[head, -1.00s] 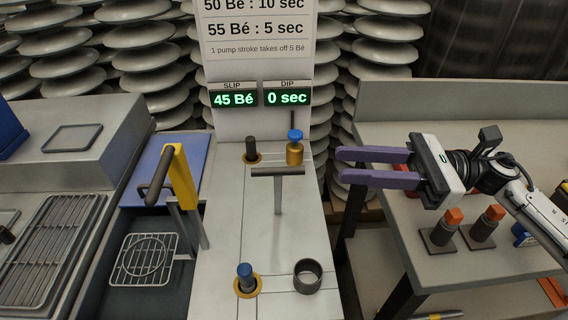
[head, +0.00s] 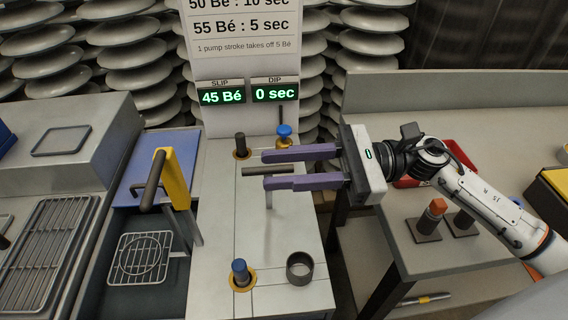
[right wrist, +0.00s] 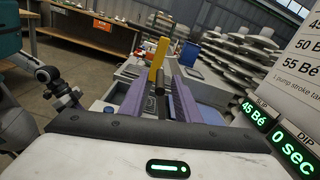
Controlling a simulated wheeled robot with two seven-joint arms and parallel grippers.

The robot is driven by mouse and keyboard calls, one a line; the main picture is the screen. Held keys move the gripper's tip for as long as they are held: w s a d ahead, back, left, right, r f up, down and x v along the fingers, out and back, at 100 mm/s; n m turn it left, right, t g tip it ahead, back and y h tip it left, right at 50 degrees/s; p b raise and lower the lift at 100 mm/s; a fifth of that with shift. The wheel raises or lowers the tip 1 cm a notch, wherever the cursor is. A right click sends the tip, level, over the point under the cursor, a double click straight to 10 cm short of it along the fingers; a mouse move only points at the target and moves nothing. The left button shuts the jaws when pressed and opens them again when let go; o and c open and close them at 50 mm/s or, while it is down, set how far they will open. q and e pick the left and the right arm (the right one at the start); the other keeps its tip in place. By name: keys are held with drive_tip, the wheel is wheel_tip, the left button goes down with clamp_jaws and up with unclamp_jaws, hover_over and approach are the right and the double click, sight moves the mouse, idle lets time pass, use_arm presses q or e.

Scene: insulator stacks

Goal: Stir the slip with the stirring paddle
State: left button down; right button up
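A dark T-shaped handle, apparently the stirring paddle (head: 268,198), stands upright on its grey shaft on the white bench. My right gripper (head: 265,171) is open and empty. Its two purple fingers point left, and in the head view the right part of the crossbar shows between them. In the right wrist view a dark bar (right wrist: 161,104) also shows between the fingers; I cannot tell whether they touch it. The slip is not visible; the slip display (head: 222,96) reads 45 Bé. In the right wrist view an arm part at the left looks like my left arm; its fingers are unclear.
A black-grip yellow handle (head: 176,182) stands left of the paddle. A blue-knobbed brass piece (head: 284,135) is close behind my right fingers. A blue-topped peg (head: 240,272) and a dark ring (head: 300,268) are in front.

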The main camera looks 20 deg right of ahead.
clamp_jaws()
use_arm(q)
drive_tip(key=shift+d+r, duration=0.1)
